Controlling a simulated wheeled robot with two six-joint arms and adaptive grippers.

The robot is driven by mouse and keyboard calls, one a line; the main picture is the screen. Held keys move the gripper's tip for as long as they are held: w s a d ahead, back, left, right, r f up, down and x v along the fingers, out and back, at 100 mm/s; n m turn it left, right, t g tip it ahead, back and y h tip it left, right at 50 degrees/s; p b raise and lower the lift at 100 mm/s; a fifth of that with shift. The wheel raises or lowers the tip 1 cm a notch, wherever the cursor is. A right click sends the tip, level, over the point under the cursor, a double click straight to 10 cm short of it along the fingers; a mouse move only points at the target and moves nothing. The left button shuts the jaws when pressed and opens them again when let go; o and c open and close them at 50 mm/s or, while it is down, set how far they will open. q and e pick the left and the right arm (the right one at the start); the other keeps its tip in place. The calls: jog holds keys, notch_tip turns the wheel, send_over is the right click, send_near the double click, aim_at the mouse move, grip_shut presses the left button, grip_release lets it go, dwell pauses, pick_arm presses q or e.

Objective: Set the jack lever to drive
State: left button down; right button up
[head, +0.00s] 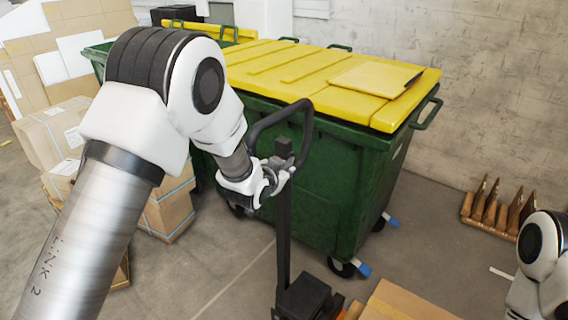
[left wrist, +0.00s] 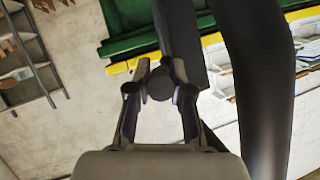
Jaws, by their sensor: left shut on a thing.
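The pallet jack's dark handle stands upright in the middle of the head view, with a post (head: 283,235) and a looped grip (head: 309,125) at its top. My left gripper (head: 283,168) is at the upper post, just below the loop. In the left wrist view, its two fingers (left wrist: 160,88) close on a small dark rounded piece, which appears to be the jack lever (left wrist: 160,84). The thick dark handle loop (left wrist: 262,70) passes to the right of the fingers. The lever is mostly hidden by the gripper in the head view. My right gripper is out of view.
A green bin (head: 335,190) with a yellow lid (head: 300,68) stands close behind the handle. Cardboard boxes (head: 50,135) are stacked at the left. A wooden rack (head: 492,212) stands by the wall at the right. The jack's dark base (head: 305,298) and a cardboard box (head: 405,303) are at the bottom.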

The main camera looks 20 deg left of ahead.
pick_arm(q)
jog(key=c, duration=1)
grip_release()
jog(key=shift+c, duration=0.2)
jog(key=v, duration=1.2)
